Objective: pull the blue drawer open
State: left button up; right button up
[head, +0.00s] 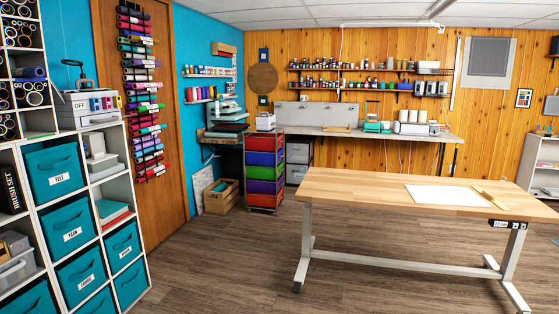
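A narrow drawer cart (248,203) with several coloured drawers stands on the floor at the back, left of centre. A red drawer (262,143) is at the top, and green and red ones show elsewhere in the stack. The drawers are small at this distance, and I cannot make out their handles. Neither of my grippers is in view.
A wooden-topped table (370,185) with a white sheet (445,195) stands at the right. A cubby shelf (85,215) with teal bins lines the left. A wooden crate (221,196) is left of the cart. The wooden floor (215,265) in front is clear.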

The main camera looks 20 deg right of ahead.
aim_at(253, 158)
jog(key=i+l+z, duration=0.2)
jog(key=i, duration=0.25)
jog(key=i+z, duration=0.2)
jog(key=i, duration=0.2)
jog(key=i+u, duration=0.15)
jog(key=i, duration=0.4)
jog(key=i+u, duration=0.15)
jog(key=i, duration=0.45)
jog(key=i+u, duration=0.2)
jog(key=i, duration=0.35)
jog(key=i+l+u, duration=0.15)
jog(key=i, duration=0.4)
jog(key=i+z, duration=0.2)
jog(key=i, duration=0.35)
jog(key=i+z, duration=0.15)
jog(key=i, duration=0.4)
jog(key=i+j+z, duration=0.2)
jog(key=i, duration=0.35)
jog(key=i+j+z, duration=0.15)
jog(key=i, duration=0.4)
jog(key=i+j+z, duration=0.2)
jog(key=i, duration=0.3)
